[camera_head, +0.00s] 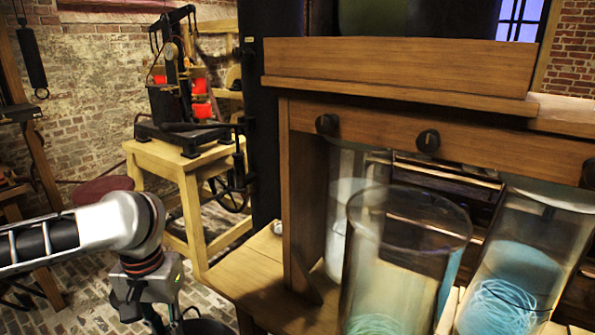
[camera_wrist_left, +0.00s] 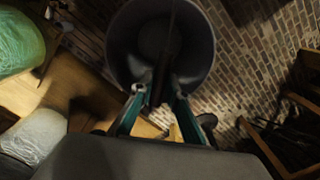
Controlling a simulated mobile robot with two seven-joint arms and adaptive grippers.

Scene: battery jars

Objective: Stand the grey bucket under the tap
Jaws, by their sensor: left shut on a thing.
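The grey bucket (camera_wrist_left: 198,45) hangs at my left gripper (camera_wrist_left: 158,92), above the brick floor. In the left wrist view I look down into its round mouth, and a thin dark bar, perhaps its handle, runs across it to the fingers. The fingers are closed in on that bar at the bucket's near side. In the head view my left gripper (camera_head: 170,318) is at the bottom edge, and only a dark rim of the bucket (camera_head: 208,326) shows. I cannot pick out the tap for certain in either view. My right gripper is in neither view.
A wooden bench with large glass jars (camera_head: 405,260) stands to the right. A wooden stand (camera_head: 190,178) with a black apparatus (camera_head: 178,125) is behind the arm. Wooden legs (camera_wrist_left: 265,140) are at the wrist view's right.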

